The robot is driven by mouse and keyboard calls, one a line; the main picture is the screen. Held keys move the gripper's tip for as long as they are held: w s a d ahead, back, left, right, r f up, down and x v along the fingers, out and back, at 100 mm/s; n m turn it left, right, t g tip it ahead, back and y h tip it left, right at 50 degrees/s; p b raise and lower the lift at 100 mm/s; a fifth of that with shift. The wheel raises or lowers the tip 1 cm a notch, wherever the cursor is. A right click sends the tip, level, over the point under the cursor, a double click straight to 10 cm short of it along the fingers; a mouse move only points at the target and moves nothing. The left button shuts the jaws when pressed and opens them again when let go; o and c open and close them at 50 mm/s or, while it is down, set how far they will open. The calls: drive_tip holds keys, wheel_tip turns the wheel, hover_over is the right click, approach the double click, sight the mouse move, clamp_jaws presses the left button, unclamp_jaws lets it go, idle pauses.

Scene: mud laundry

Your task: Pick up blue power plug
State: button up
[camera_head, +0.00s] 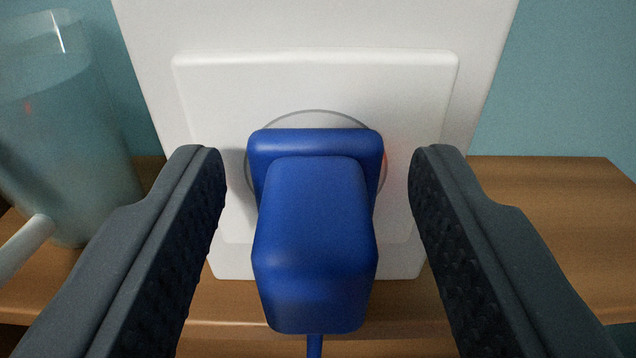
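The blue power plug (315,235) is in the middle of the head camera view, up against a white socket plate (315,75). Its blue cable (314,346) runs down from its near end. My gripper (318,165) is open, with one dark ridged finger on each side of the plug. A gap shows between the plug and each finger, and neither finger touches it. The plug's prongs and the socket holes are hidden behind its body.
The white plate stands upright on a wooden shelf (545,225), before a teal wall (565,80). A clear glass-like vessel (60,120) stands close on the left, with a pale rod (22,245) near its base. The shelf on the right is bare.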

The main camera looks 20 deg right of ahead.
sight(318, 248)
clamp_jaws()
drive_tip(key=shift+s+r, duration=0.2)
drive_tip(key=shift+r, duration=0.2)
wheel_tip(318, 248, up, 6)
drive_tip(key=shift+r+p, duration=0.25)
drive_tip(key=shift+p, duration=0.2)
drive_tip(key=f+v, duration=0.1)
drive_tip(key=v, duration=1.8)
drive_tip(key=shift+s+f, duration=0.15)
drive_tip(key=shift+s, duration=0.15)
drive_tip(key=shift+a, duration=0.1)
